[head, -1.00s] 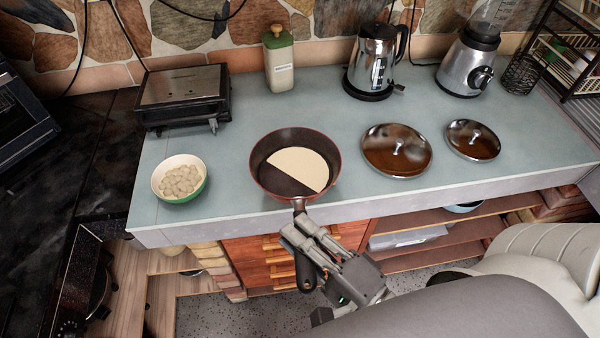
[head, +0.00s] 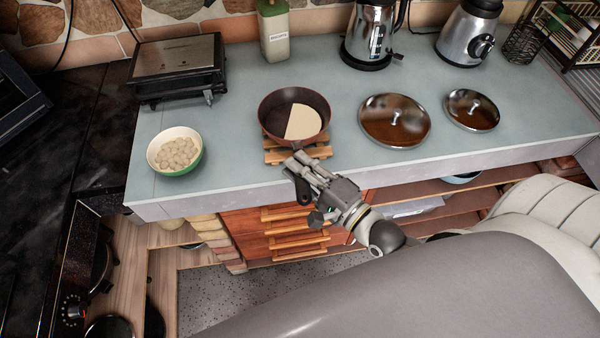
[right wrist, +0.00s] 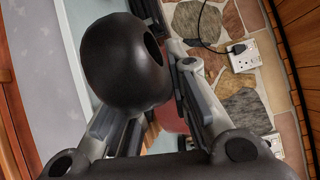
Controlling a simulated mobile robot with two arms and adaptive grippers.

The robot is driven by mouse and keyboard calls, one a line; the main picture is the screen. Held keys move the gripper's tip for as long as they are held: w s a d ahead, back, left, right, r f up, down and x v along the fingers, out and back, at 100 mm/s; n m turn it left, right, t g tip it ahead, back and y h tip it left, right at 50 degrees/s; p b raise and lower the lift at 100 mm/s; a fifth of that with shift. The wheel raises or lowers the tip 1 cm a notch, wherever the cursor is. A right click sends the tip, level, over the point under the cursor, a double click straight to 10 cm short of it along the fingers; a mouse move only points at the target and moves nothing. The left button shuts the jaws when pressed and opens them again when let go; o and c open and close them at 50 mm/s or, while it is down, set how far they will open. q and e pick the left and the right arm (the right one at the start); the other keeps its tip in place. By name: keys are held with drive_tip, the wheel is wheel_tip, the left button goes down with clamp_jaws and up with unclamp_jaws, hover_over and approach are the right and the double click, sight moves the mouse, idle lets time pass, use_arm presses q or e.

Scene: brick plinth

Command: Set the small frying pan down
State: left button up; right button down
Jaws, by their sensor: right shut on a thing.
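The small frying pan (head: 273,123) is dark inside with a reddish rim. A pale half-round flat piece (head: 304,122) lies in it. The pan is level over a slatted wooden trivet (head: 285,156) near the counter's front edge, covering the trivet's back part. I cannot tell whether its base touches the slats. My right gripper (head: 298,165) is shut on the pan's handle, in front of the counter edge. In the right wrist view the dark rounded handle end (right wrist: 122,62) sits between the fingers (right wrist: 155,112). My left gripper is not in view.
A green bowl (head: 181,171) of pale round pieces stands left, two lids (head: 377,131) (head: 458,112) lie right. A grill press (head: 175,70), canister (head: 276,45), kettle (head: 365,50) and blender (head: 468,48) line the back. Counter (head: 235,135) is clear around the trivet.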

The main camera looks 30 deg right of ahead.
wheel_tip(320, 180, down, 3)
drive_tip(key=shift+f, duration=0.1)
idle(0.3)
drive_tip(key=shift+f, duration=0.15)
drive_tip(key=c, duration=1.4)
unclamp_jaws()
